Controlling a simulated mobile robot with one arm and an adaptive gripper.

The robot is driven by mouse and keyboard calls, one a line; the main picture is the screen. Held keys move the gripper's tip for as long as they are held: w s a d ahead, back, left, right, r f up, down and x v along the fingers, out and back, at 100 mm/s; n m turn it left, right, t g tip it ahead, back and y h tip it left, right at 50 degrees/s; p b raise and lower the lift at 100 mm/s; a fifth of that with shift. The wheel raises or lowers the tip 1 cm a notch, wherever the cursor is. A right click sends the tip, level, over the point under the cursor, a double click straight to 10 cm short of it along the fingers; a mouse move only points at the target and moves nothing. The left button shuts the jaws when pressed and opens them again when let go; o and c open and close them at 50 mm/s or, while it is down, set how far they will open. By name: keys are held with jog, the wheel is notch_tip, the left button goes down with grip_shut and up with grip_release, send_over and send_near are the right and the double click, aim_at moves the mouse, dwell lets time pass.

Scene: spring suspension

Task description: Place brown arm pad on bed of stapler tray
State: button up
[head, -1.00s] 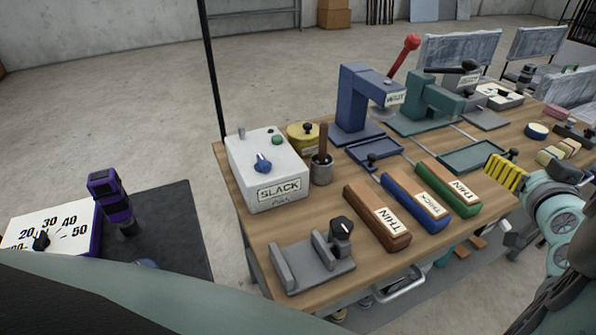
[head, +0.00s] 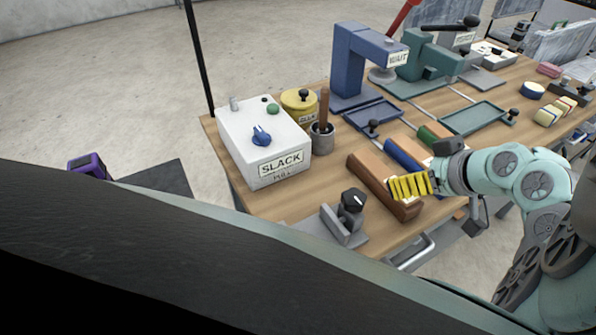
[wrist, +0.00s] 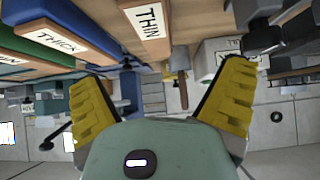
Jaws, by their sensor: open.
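The brown arm pad (head: 372,170) is a long block with a THIN label, lying on the bench left of the blue pad. It also shows at the top of the wrist view (wrist: 112,18). My gripper (head: 410,186) has yellow ribbed fingers and appears over the near part of the brown pad, covering its label in the head view. In the wrist view, its fingers (wrist: 165,75) are spread apart with nothing between them. A blue tray (head: 372,113) and a teal tray (head: 472,118) lie farther back; I cannot tell which is the stapler tray.
A blue pad (head: 402,152) and a green pad (head: 433,133) lie beside the brown one. A white SLACK box (head: 262,140), a grey cup (head: 322,137) and a grey fixture (head: 342,222) stand to the left. Blue (head: 350,65) and teal (head: 428,60) presses stand behind.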

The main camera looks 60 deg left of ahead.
aim_at(388, 177)
jog(key=x, duration=0.5)
jog(key=shift+a+f, duration=0.1)
jog(key=shift+a, duration=0.1)
jog(key=shift+w+p+x, duration=0.15)
jog(key=shift+x, duration=1.25)
jog(key=shift+w+p+x, duration=0.15)
jog(key=shift+x, duration=1.2)
jog(key=shift+d+f, duration=0.15)
jog(key=c, duration=1.4)
